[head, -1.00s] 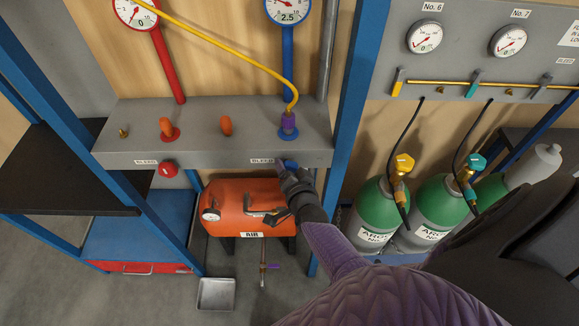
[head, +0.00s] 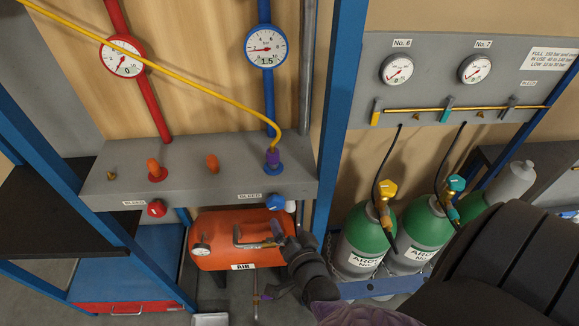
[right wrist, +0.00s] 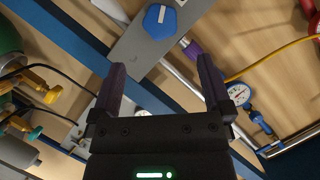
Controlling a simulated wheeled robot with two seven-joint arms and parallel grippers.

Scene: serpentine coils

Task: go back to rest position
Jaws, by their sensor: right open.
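My right gripper (head: 278,236) is open and empty, just below the blue bleed knob (head: 275,202) on the front of the grey manifold shelf (head: 200,180). It is in front of the orange air tank (head: 225,238) and hides part of its right end. In the right wrist view the two dark fingers (right wrist: 163,80) are spread apart with nothing between them. The blue knob (right wrist: 160,20) shows beyond them, apart from the fingertips. The blue gauge (head: 265,46) reads 1.5. My left gripper is not in view.
A red bleed knob (head: 156,208) and a red gauge (head: 122,56) are on the left. A yellow hose (head: 200,78) runs to the purple fitting (head: 272,158). Green argon cylinders (head: 365,235) stand at right behind a blue post (head: 338,110). A black shelf (head: 50,220) is at far left.

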